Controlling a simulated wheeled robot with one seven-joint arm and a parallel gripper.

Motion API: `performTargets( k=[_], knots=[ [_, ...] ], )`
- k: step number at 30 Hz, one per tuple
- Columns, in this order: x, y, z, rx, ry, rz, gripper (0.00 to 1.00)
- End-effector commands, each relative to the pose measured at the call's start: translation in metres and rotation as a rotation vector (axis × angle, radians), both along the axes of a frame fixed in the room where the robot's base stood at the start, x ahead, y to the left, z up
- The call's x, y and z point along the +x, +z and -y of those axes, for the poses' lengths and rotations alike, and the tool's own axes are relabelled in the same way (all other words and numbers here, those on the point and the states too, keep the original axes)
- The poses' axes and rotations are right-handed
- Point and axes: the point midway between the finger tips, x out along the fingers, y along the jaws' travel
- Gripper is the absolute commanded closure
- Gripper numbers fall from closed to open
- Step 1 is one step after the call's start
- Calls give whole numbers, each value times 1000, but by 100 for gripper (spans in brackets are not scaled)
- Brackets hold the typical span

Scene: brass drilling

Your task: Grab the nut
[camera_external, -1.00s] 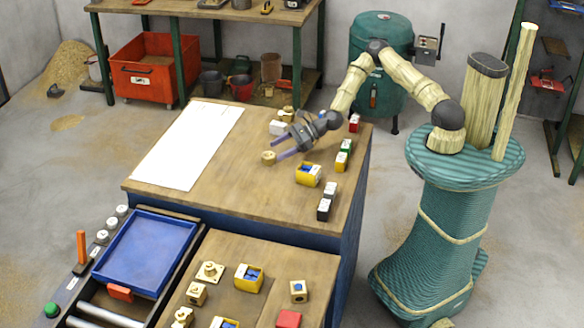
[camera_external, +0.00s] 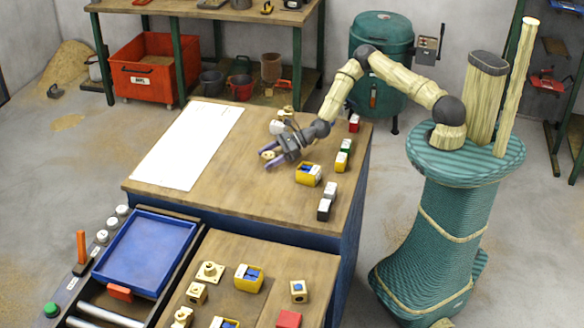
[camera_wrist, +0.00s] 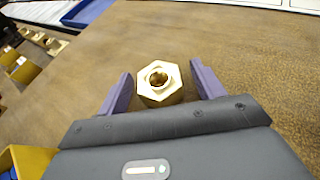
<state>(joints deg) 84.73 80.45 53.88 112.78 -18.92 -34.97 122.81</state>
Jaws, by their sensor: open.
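The brass nut (camera_wrist: 147,92) is hexagonal with a round hole and lies on the wooden worktop. In the wrist view it sits between the two purple fingers of my gripper (camera_wrist: 158,90), with a gap showing on each side. In the external view the nut (camera_external: 268,155) is small and partly hidden by the fingers. My gripper (camera_external: 269,159) is open, low over the worktop, with its fingers to either side of the nut.
A yellow bin (camera_external: 309,174) stands right of my gripper, with several small coloured blocks along the right edge. A white sheet (camera_external: 188,145) covers the left of the worktop (camera_external: 225,203). A blue tray (camera_external: 146,252) is at the lower left.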

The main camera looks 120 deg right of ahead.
Motion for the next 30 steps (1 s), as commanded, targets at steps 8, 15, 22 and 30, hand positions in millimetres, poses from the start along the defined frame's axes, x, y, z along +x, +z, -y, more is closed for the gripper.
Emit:
performTargets(
  k=[8, 15, 22, 30],
  knots=[
    [0, 0, 0, -1, 0, 0, 33],
    [0, 0, 0, -1, 0, 0, 62],
    [0, 1, 0, -3, 0, 2, 94],
    [0, 6, 1, -4, 0, 2, 94]
  ],
)
